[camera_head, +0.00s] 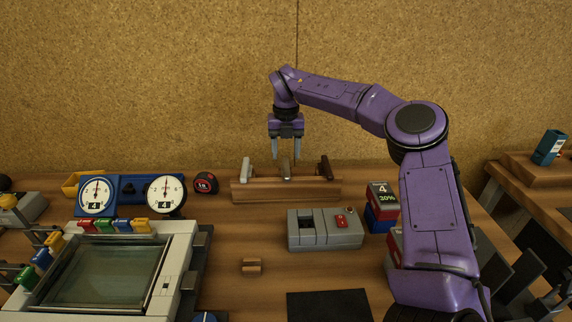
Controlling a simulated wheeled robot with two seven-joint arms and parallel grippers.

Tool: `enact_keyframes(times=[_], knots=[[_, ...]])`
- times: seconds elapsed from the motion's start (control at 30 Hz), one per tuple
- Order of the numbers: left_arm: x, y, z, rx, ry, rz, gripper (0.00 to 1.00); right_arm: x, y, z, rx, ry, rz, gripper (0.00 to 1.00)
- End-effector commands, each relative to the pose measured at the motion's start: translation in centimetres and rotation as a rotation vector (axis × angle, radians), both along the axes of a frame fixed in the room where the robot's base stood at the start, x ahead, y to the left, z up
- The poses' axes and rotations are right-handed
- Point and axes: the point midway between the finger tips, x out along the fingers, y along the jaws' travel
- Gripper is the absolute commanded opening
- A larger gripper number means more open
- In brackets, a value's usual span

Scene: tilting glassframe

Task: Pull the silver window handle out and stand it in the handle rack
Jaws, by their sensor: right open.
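The wooden handle rack (286,191) stands at the back of the table, in the middle of the view. Three handles stand in it: a whitish one (246,168) at the left, a grey, silver-looking one (285,169) in the middle and a dark brown one (325,169) at the right. My right gripper (285,156) points down over the middle handle. Its fingers are apart, one on each side of the handle's top; I cannot tell whether they touch it. My left gripper is not in view.
A grey box (345,236) with a red button stands in front of the rack. The glass frame (100,278) with coloured clips is at left, below two dials (97,195). A red tape measure (205,183) and a 4/30% block (381,195) flank the rack. Table around the small wooden block (251,267) is clear.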

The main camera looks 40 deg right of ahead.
Motion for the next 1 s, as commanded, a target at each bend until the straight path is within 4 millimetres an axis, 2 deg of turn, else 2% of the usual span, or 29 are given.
enact_keyframes(times=[0.13,0.3,1.0], knots=[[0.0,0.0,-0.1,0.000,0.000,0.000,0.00,0.0,0.0,3.2,-0.001,-0.003,-0.001,0.56],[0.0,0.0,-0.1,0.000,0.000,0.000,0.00,0.0,0.0,4.9,-0.001,0.000,0.000,0.56],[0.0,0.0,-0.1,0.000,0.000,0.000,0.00,0.0,0.0,5.1,0.000,0.000,0.000,0.56]])
